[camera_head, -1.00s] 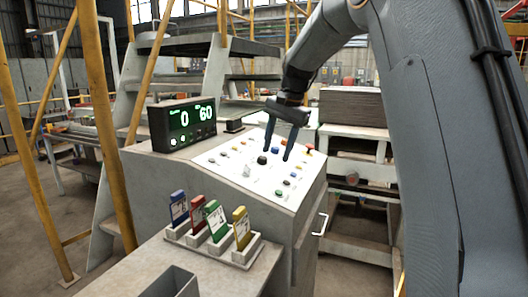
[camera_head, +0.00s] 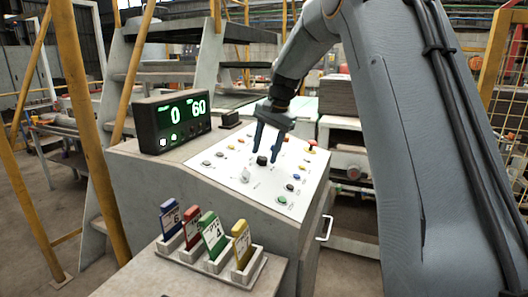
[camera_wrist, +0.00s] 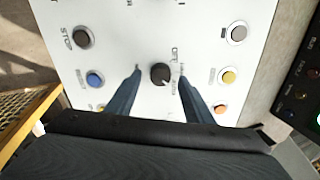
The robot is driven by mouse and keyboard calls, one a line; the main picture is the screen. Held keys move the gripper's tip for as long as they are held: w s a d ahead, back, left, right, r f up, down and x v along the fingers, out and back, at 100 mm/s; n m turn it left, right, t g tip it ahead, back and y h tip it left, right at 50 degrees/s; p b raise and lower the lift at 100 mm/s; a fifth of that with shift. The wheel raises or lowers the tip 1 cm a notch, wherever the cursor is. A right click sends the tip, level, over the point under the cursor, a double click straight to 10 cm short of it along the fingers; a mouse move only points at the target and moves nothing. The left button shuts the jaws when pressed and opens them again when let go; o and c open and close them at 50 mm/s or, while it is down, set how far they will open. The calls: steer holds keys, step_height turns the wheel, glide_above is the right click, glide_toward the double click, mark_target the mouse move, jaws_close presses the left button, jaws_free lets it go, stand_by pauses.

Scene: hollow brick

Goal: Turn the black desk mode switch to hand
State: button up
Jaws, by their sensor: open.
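The black desk mode switch (camera_head: 262,161) is a small round knob on the sloped white panel (camera_head: 212,172) of the grey control desk. In the wrist view the black knob (camera_wrist: 160,74) lies between and just beyond the two fingertips, with printed lettering beside it. My gripper (camera_head: 264,150) points down over the panel, with its two dark blue fingers apart and nothing between them. In the wrist view my gripper (camera_wrist: 159,68) has one finger on each side of the knob; I cannot tell how high the tips are above the panel.
Coloured buttons surround the knob, including a blue one (camera_wrist: 95,78) and a yellow one (camera_wrist: 229,77). A grey knob (camera_head: 245,175) and a green button (camera_head: 282,200) sit nearer. A display (camera_head: 172,121) stands at the desk's back left. Coloured tags (camera_head: 211,236) stand in a front rack.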

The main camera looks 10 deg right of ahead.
steer(key=shift+x, duration=0.85)
steer(key=c, duration=1)
steer(key=shift+n, duration=0.4)
steer(key=n+b, duration=0.1)
steer(key=n, duration=0.3)
steer(key=shift+n, duration=0.3)
steer(key=n+b, duration=0.1)
steer(key=n, duration=0.3)
steer(key=shift+r+n, duration=0.1)
steer(key=shift+n, duration=0.3)
